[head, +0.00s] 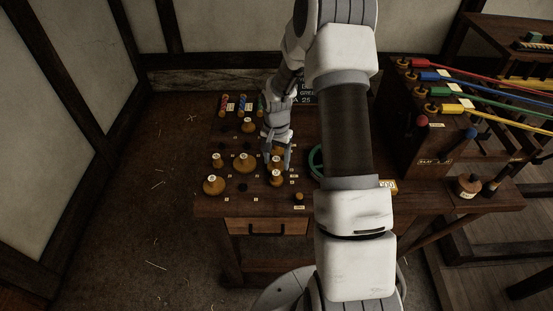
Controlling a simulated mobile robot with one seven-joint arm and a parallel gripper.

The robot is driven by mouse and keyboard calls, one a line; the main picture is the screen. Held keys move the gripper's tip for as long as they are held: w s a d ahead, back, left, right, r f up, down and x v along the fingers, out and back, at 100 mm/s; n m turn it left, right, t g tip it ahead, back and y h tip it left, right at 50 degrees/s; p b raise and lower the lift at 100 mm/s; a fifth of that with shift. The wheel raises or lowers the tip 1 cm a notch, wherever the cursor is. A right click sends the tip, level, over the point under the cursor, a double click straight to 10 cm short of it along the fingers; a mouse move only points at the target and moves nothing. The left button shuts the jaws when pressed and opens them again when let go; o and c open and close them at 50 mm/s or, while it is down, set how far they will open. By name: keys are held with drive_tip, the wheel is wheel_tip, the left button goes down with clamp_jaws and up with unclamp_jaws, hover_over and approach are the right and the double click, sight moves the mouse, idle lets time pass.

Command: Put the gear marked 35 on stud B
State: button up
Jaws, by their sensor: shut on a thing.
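Several round wooden gears with pale marked hubs are on the table's left part in the head view: a back gear (248,127), a left gear (217,161), a middle gear (243,163), a front left gear (213,186) and a front right gear (276,179). Their numbers are too small to read, so I cannot tell which is marked 35. My gripper (277,162) points down just behind the front right gear. It is shut on a wooden gear, partly hidden between its fingers. Small pale labels lie among dark studs; I cannot make out which is B.
The dark wooden table (215,208) has a drawer in front. A green ring (316,162) lies right of the gripper, partly behind my arm. Coloured spools (228,103) stand at the back left. A rack (420,150) with coloured ropes stands right.

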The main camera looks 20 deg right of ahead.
drive_tip(key=shift+f, duration=0.2)
drive_tip(key=o, duration=1.3)
drive_tip(key=shift+c, duration=0.2)
drive_tip(key=shift+r, duration=0.1)
drive_tip(key=shift+r+p, duration=2.35)
drive_tip(key=shift+r, duration=1.6)
